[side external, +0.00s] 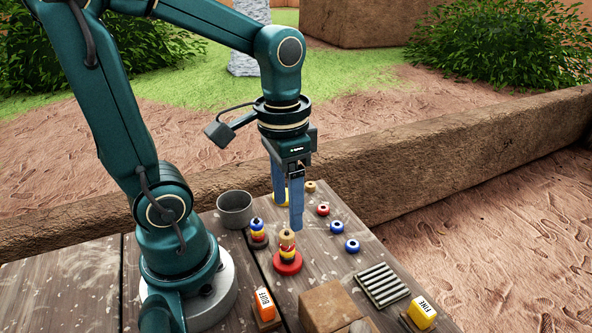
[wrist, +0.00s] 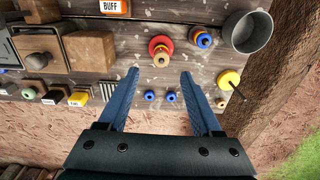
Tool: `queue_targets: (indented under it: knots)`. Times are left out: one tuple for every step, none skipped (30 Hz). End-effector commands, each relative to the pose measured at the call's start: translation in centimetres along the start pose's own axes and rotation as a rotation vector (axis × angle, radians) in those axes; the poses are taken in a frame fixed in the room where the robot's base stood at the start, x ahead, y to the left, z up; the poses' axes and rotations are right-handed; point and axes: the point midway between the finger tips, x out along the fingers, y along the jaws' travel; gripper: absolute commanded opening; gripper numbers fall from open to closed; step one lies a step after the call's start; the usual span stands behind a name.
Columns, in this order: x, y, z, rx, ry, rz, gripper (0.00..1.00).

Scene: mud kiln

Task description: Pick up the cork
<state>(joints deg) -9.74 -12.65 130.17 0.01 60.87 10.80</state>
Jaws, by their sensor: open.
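A tan, cork-coloured piece (side external: 287,236) tops a stack of coloured rings with a wide red base. In the wrist view it shows as a tan round end (wrist: 161,60). I take it for the cork, but a small tan ring (side external: 310,186) also lies at the table's far edge. My gripper (side external: 288,216) points down above the table, its blue fingers apart and empty. In the side view one fingertip is close above the tan piece. In the wrist view the tan piece shows just beyond the gap between the fingertips (wrist: 160,74).
A blue-topped ring stack (side external: 257,232) and a grey metal cup (side external: 236,209) stand close by. Loose red (side external: 323,209) and blue rings (side external: 352,246) lie to the right. A slatted rack (side external: 381,285), wooden blocks (side external: 332,305) and lettered BUFF (side external: 264,304) and FINE (side external: 422,312) blocks are nearer the front.

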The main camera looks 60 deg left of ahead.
Motion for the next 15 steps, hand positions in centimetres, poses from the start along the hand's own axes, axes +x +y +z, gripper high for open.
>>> queue_targets:
  knots:
    - [0.3, -0.2, 0.0, -0.01, -0.019, 0.003, 0.66]
    - [0.5, -0.2, 0.1, -0.013, -0.025, 0.004, 0.66]
    - [0.7, -0.2, 0.1, -0.017, -0.032, 0.006, 0.66]
    - [0.9, -0.2, 0.2, -0.018, -0.035, 0.006, 0.66]
    - [1.2, -0.3, 0.2, -0.02, -0.034, 0.006, 0.66]
    - [1.5, -0.3, 0.2, -0.02, -0.035, 0.006, 0.66]
    - [1.9, -0.3, 0.2, -0.019, -0.035, 0.006, 0.66]
    - [2.2, -0.2, 0.2, -0.019, -0.036, 0.006, 0.66]
    - [2.7, -0.2, 0.3, -0.019, -0.036, 0.006, 0.66]
    - [3.1, -0.2, 0.3, -0.019, -0.035, 0.006, 0.66]
    - [3.4, -0.2, 0.3, -0.019, -0.035, 0.006, 0.66]
    - [3.9, -0.2, 0.3, -0.019, -0.035, 0.006, 0.66]
    - [4.2, -0.2, 0.3, -0.019, -0.035, 0.006, 0.66]
    - [4.5, -0.2, 0.3, -0.019, -0.034, 0.006, 0.66]
    - [4.8, -0.2, 0.3, -0.019, -0.033, 0.006, 0.66]
